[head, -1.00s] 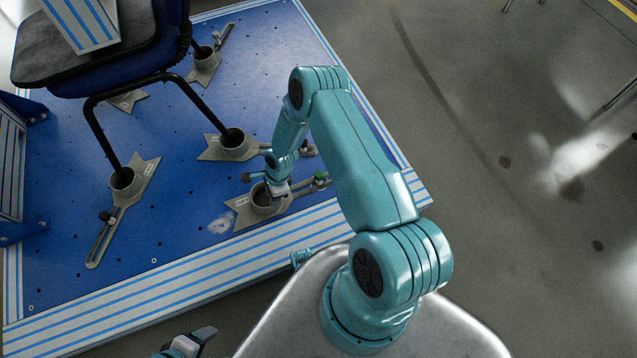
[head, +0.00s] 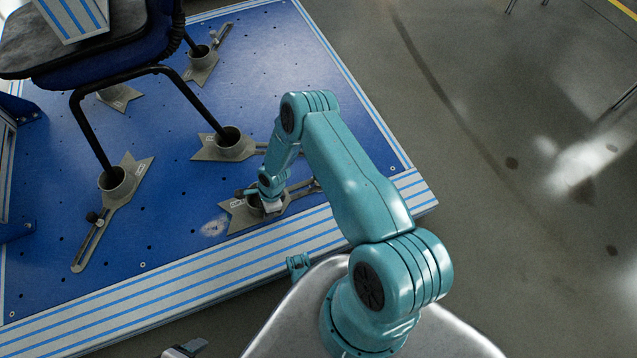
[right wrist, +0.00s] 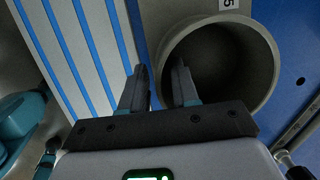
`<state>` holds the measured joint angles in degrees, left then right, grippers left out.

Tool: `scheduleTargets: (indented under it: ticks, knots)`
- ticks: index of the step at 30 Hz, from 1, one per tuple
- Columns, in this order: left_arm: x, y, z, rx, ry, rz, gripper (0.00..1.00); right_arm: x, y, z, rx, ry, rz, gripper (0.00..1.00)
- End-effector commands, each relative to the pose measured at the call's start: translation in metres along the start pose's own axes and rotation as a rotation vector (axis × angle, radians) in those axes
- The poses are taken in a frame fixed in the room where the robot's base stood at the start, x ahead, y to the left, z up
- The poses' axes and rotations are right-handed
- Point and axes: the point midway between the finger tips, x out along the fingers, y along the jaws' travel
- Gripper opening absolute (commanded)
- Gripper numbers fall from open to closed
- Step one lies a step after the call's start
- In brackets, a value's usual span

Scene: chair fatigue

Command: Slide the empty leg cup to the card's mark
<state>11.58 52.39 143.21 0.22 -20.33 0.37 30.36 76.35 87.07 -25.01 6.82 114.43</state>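The empty leg cup (head: 254,208) is a grey round cup on a flat plate near the platform's front edge; no chair leg stands in it. My right gripper (head: 270,203) is at its rim, partly hiding it. In the right wrist view, the cup (right wrist: 265,85) shows a label reading "5" beside it. The right gripper (right wrist: 160,85) is open there, one finger inside the cup and one outside, with the wall between them. My left gripper (head: 186,349) is partly cut off at the bottom edge; its opening is unclear. I cannot make out the card or its mark.
A chair (head: 110,55) stands on the blue platform (head: 165,215), its legs in other grey cups, including a near left cup (head: 112,182) and a middle cup (head: 228,142). Slotted arms extend from the cup plates. Grey floor (head: 500,230) lies open at the right.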

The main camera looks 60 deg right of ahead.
Motion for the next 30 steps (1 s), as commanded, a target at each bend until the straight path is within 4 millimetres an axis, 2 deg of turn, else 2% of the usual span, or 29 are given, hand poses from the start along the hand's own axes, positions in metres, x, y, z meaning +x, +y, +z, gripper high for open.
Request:
scheduleTargets:
  ticks: [1,3,15,30]
  knots:
    - [0.0,0.0,0.0,0.0,0.0,0.0,0.63,0.0,0.0,0.0,0.0,0.0,0.0,0.17]
    - [0.0,0.0,0.0,0.0,0.0,0.0,0.63,0.0,0.0,0.0,0.0,0.0,0.001,0.0]
    - [0.001,0.0,0.0,0.001,0.0,0.0,0.63,0.0,0.001,-0.002,0.001,0.0,0.001,0.0]
    - [0.008,-0.003,0.0,0.001,-0.001,0.0,0.63,-0.006,0.001,-0.028,0.003,0.001,0.002,0.0]
